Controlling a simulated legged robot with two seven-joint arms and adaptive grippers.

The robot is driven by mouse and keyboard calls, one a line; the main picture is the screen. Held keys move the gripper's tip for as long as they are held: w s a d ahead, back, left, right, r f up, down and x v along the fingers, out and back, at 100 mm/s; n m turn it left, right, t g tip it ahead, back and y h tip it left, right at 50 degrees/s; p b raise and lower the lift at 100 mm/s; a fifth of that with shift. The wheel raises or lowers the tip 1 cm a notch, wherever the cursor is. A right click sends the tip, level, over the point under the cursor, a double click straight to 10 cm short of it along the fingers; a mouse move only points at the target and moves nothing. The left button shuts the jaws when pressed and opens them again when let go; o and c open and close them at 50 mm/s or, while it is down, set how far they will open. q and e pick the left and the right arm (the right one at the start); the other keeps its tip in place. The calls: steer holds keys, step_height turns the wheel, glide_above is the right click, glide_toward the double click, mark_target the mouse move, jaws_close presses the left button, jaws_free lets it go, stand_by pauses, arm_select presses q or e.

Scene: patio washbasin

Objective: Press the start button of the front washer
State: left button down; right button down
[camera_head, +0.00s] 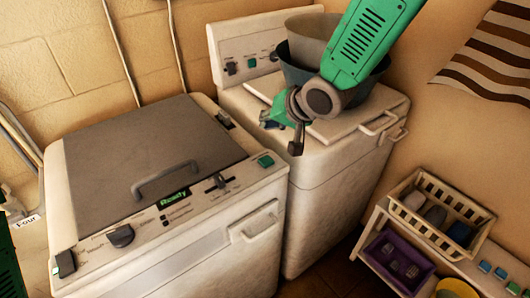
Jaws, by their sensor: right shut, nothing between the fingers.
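The front washer (190,262) stands at the left, with a grey lid and a control strip along its front edge. A small display (174,197) on the strip reads "Ready" in green. A green square button (265,161) sits at the strip's right end; a dark greenish switch (66,263) is at its left end. I cannot read which is marked start. My right gripper (297,146) is shut and empty, pointing down in front of the rear washer's top, above and right of the green button and apart from it.
A round knob (121,236) and a slider (217,183) share the strip. The rear washer (335,170) carries grey buckets (305,45) behind my right arm. A shelf at the right holds a cream basket (478,238) and a purple tray (375,260).

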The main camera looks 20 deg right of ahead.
mark_target(266, 160)
arm_select(q)
steer(key=shift+a+f, duration=0.1)
steer(key=shift+a, duration=0.3)
arm_select(e)
steer(key=shift+a+r, duration=0.1)
steer(key=shift+a, duration=0.3)
